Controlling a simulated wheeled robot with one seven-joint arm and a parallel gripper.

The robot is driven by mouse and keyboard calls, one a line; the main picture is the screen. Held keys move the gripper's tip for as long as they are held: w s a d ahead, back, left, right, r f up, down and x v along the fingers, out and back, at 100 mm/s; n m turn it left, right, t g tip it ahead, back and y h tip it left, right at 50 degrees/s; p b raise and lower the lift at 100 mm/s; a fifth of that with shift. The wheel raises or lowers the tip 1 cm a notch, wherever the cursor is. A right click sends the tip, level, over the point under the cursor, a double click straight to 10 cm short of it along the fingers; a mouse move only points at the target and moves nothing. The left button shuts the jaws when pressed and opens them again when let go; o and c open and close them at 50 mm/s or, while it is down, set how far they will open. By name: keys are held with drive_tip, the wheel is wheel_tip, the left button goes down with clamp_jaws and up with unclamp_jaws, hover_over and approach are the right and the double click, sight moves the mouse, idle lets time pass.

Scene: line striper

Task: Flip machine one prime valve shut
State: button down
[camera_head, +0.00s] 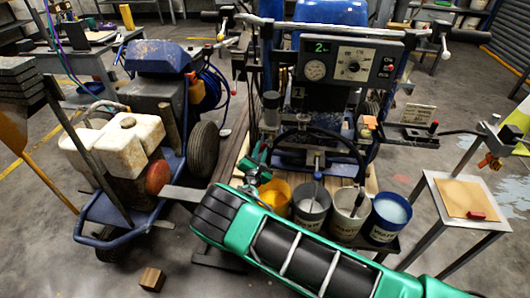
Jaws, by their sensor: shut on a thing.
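My green arm crosses the foreground from the lower right. Past it, my gripper (258,165) shows as a small green and grey shape at the left front of the blue striper (320,150) with the display panel. It is shut on a small part there, apparently the prime valve handle. The contact is too small to see clearly, and my arm hides what lies below it. I cannot tell the valve's angle.
Yellow (277,195), grey (311,203), white (346,208) and blue (390,212) buckets stand in front of the striper. A small wooden block (151,279) lies on the floor. A side table (455,197) stands at right.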

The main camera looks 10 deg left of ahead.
drive_tip(key=m, duration=0.1)
drive_tip(key=a+r+m, duration=0.1)
drive_tip(key=m, duration=0.2)
drive_tip(key=r+m, duration=0.1)
drive_tip(key=shift+a+m, duration=0.3)
drive_tip(key=shift+a, duration=0.05)
drive_tip(key=shift+a+r+m, duration=0.2)
drive_tip(key=shift+r+m, duration=0.5)
drive_tip(key=shift+m, duration=0.5)
drive_tip(key=shift+r+m, duration=0.3)
drive_tip(key=shift+m, duration=0.4)
drive_tip(key=shift+r+m, duration=0.3)
drive_tip(key=shift+m, duration=0.4)
drive_tip(key=c, duration=1.9)
unclamp_jaws()
drive_tip(key=shift+o, duration=1.1)
drive_tip(key=shift+a+r, duration=0.1)
drive_tip(key=shift+r, duration=0.05)
